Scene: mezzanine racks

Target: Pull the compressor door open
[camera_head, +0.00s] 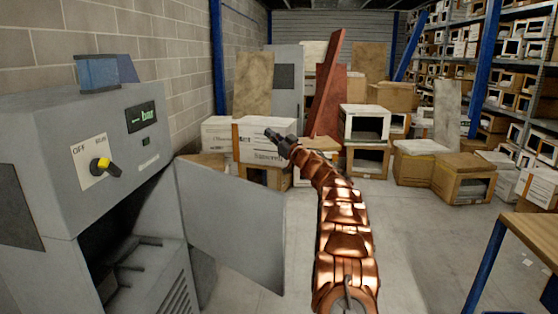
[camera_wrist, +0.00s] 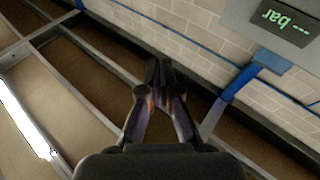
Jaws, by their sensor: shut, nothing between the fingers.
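The grey compressor (camera_head: 50,190) stands at the left in the head view, with a yellow-tipped rotary switch (camera_head: 103,165) and a small display (camera_head: 141,116) on its upper front. Its door (camera_head: 235,220) stands swung open to the right, and the dark inside (camera_head: 130,235) shows. My gripper (camera_head: 276,137) is at the end of my copper-coloured arm, above and right of the door and apart from it. In the wrist view my gripper (camera_wrist: 160,75) is shut and empty. The display (camera_wrist: 285,25) shows upside down at the upper right there.
Cartons (camera_head: 262,140) and boards (camera_head: 326,85) are piled at the back. Blue-framed racks (camera_head: 470,60) line the right side. A wooden-topped table (camera_head: 530,240) stands at the lower right. Floor (camera_head: 420,235) between the arm and the table is clear.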

